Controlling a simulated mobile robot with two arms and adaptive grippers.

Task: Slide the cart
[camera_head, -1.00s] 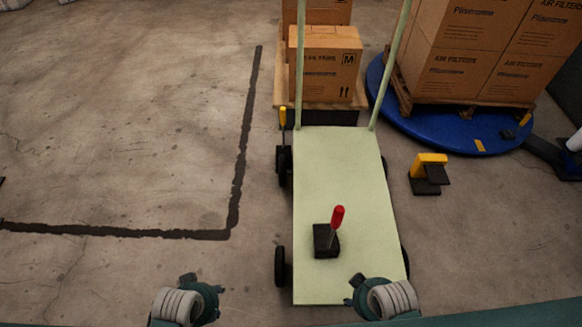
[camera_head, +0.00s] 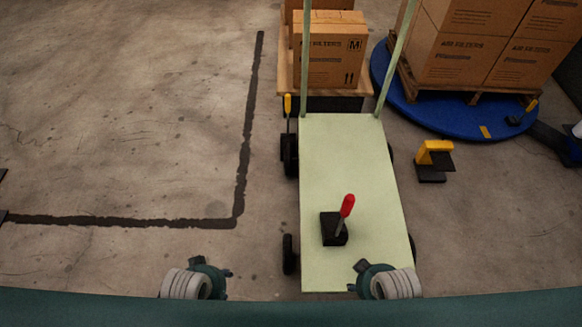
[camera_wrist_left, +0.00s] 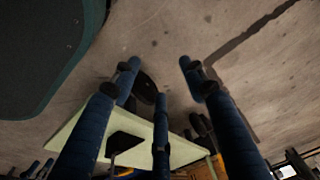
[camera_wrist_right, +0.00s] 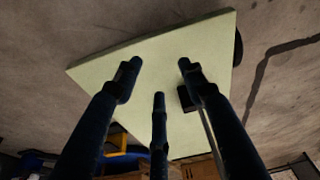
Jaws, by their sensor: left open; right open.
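The cart (camera_head: 350,175) has a pale green flat deck, black wheels and two pale upright posts at its far end. A black block with a red-handled lever (camera_head: 347,207) sits on the deck's near part. My left gripper (camera_head: 212,277) is left of the cart's near end, over the floor, open and empty. The cart's deck (camera_wrist_left: 185,150) shows beyond its fingers in the left wrist view. My right gripper (camera_head: 364,274) is over the deck's near edge, open and empty. The deck (camera_wrist_right: 165,50) lies beyond its spread fingers in the right wrist view.
Boxes (camera_head: 330,55) on a wooden pallet stand beyond the cart. A blue round platform (camera_head: 440,115) with stacked cartons (camera_head: 470,45) is at the back right. A yellow and black pedal (camera_head: 433,160) stands right of the cart. Floor left is clear, with a dark line (camera_head: 120,221).

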